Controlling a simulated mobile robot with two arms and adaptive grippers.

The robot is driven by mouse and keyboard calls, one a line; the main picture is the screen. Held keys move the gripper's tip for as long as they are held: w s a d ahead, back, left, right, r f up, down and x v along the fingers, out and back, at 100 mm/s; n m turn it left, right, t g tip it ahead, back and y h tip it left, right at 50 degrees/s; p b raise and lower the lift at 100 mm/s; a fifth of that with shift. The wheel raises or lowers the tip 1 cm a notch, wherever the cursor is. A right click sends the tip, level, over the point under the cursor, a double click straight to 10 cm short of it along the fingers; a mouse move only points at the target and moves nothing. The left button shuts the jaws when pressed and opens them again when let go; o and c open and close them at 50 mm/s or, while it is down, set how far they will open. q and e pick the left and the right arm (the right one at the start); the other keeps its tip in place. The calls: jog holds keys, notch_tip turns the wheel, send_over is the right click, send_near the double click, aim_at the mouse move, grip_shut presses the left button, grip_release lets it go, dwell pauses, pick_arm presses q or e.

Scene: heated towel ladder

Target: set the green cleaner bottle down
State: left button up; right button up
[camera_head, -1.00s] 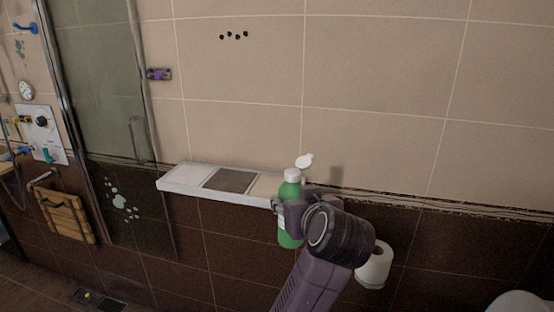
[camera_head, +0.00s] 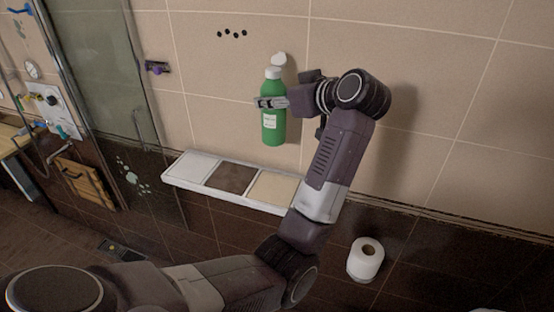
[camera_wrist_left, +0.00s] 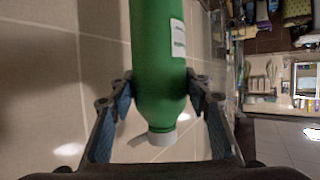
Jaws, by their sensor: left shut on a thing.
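The green cleaner bottle (camera_head: 273,128) has a white cap with its lid tipped up and a pale label. My left gripper (camera_head: 268,102) is shut around its upper body and holds it upright, in the air above the wall shelf (camera_head: 238,195). In the left wrist view the bottle (camera_wrist_left: 158,45) appears cap-down between the two fingers of the left gripper (camera_wrist_left: 160,95). The shelf has white, brown and cream sections, all bare. The bottle's base is clear of the shelf, above its brown and cream sections. My right gripper is not in view.
A toilet roll (camera_head: 366,259) hangs on the wall below and right of the shelf. A glass panel (camera_head: 95,90) stands to the left. A small purple-and-dark fixture (camera_head: 157,67) and several dark holes (camera_head: 231,33) are on the tiled wall.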

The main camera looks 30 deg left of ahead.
pick_arm(q)
notch_tip(320, 180, down, 16)
jog(key=p, duration=0.3)
jog(key=shift+f, duration=0.25)
jog(key=shift+f, duration=0.15)
jog(key=o, duration=1.5)
